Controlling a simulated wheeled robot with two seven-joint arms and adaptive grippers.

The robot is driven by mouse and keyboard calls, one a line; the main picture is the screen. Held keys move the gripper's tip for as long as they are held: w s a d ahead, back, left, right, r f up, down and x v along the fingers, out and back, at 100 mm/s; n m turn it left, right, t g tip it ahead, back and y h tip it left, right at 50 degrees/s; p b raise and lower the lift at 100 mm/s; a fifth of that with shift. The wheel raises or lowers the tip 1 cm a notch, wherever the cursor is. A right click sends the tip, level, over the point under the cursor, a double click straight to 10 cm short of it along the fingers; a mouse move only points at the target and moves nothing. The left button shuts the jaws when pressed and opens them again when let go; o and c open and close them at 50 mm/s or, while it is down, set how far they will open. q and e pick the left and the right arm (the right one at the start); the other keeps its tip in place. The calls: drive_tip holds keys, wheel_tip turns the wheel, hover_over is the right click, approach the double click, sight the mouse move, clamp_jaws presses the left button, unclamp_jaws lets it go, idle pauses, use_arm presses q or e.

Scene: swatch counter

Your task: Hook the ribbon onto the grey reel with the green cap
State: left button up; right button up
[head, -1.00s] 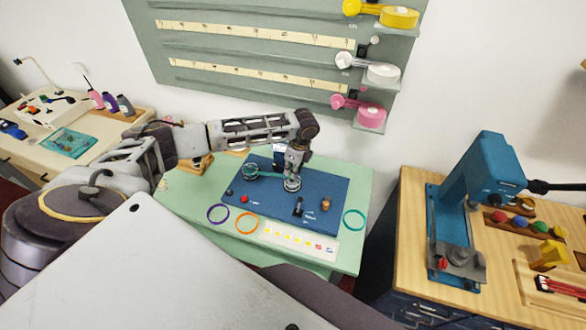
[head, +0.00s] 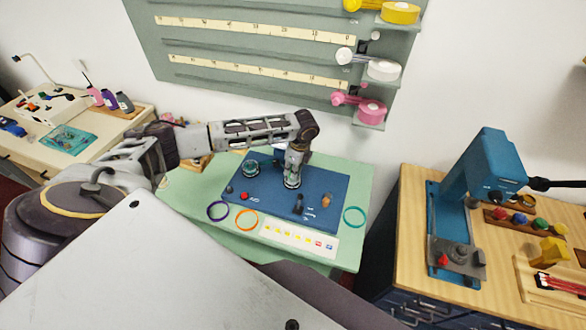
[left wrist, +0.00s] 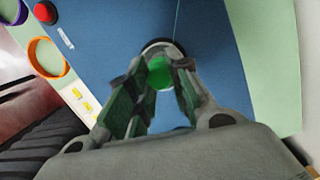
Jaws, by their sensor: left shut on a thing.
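My left gripper (head: 292,182) points down at the grey reel (head: 292,186) on the blue mat (head: 265,200). In the left wrist view its fingers (left wrist: 158,72) close around a round green cap (left wrist: 160,74). The dark and pale rim of the reel (left wrist: 160,45) shows just beyond the cap. A teal ribbon or loop (head: 251,169) lies around a dark piece at the mat's back left. It is too small to tell whether any strand reaches the grey reel. My right gripper is not in view.
A purple ring (head: 217,211), an orange ring (head: 247,220) and a teal ring (head: 354,217) lie around the mat. A red button (head: 246,196) and small fittings sit on it. A blue press (head: 483,172) stands on the wooden bench to the right.

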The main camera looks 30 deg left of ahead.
use_arm(q)
drive_tip(key=o, duration=1)
drive_tip(key=shift+r, duration=0.15)
drive_tip(key=shift+r+p, duration=0.15)
drive_tip(key=shift+p, duration=0.2)
drive_tip(key=shift+r+p, duration=0.95)
drive_tip(key=shift+p, duration=0.05)
drive_tip(key=shift+r, duration=2.3)
drive_tip(key=shift+s+f, duration=0.1)
